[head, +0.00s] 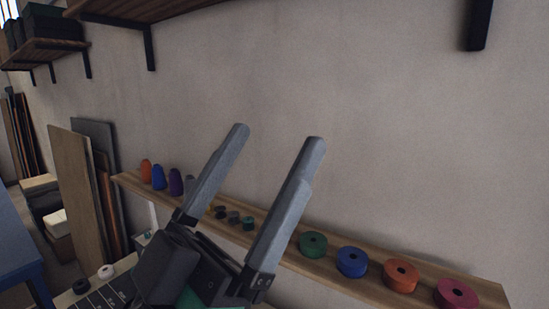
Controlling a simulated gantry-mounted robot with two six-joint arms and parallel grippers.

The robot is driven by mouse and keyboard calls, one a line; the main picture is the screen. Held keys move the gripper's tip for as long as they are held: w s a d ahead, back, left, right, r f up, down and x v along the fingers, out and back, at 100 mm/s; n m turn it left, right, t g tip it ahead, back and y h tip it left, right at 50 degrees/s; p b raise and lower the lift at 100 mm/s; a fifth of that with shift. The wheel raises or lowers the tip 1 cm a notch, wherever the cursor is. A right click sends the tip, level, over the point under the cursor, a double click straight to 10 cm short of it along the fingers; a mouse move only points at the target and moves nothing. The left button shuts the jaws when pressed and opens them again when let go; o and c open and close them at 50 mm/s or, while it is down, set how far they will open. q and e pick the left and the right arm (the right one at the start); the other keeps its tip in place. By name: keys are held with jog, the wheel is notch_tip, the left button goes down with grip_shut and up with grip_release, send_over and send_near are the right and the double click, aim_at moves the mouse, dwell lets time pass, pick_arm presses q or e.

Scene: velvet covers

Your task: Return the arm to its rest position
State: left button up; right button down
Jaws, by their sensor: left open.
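My left gripper (276,142) is in the lower middle of the head view, raised in front of a shelf. Its two grey fingers point up and stand wide apart with nothing between them. The fingers and the dark gripper body hide part of the shelf behind. My right gripper is not in this view.
A long wooden shelf (330,269) runs along the wall. It holds a green roll (312,252), a blue roll (343,270), an orange roll (390,283), a pink roll (445,299) and several coloured cones. Boards (75,190) lean at left.

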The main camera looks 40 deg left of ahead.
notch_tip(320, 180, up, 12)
jog(key=p, duration=1.1)
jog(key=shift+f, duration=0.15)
